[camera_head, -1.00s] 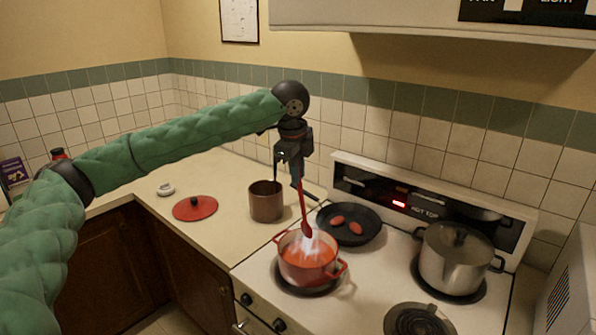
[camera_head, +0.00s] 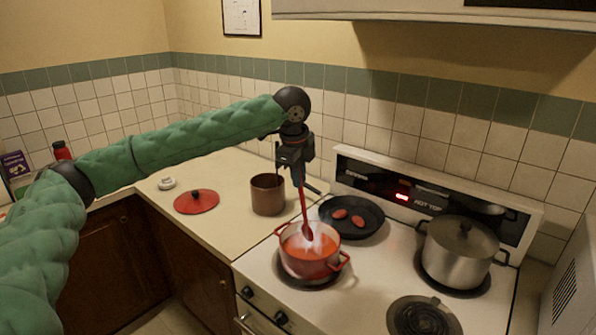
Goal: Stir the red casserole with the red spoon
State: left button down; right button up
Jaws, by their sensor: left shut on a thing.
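The red casserole (camera_head: 309,264) sits on the front left burner of the stove, open, with orange-red contents and some pale steam above them. My left gripper (camera_head: 299,179) is above the casserole, pointing down, shut on the upper handle of the red spoon (camera_head: 304,207). The spoon hangs nearly upright, with its bowl at the casserole's opening, at or just above the contents; I cannot tell whether its tip dips in. My right gripper is not in view.
A black pan (camera_head: 352,217) with red pieces sits behind the casserole. A lidded steel pot (camera_head: 459,254) stands at right. A brown pot (camera_head: 267,196) and a red lid (camera_head: 197,201) are on the counter. The front right burner (camera_head: 423,316) is bare.

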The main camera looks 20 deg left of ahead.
aim_at(301, 194)
pick_arm(q)
jog(key=shift+w+d+f, duration=0.1)
jog(key=shift+w+f, duration=0.1)
jog(key=shift+f, duration=1.15)
jog(key=shift+w+d+f, duration=0.1)
jog(key=shift+w+f, duration=0.1)
jog(key=shift+f, duration=0.65)
jog(key=shift+w+f, duration=0.2)
jog(key=shift+f, duration=0.6)
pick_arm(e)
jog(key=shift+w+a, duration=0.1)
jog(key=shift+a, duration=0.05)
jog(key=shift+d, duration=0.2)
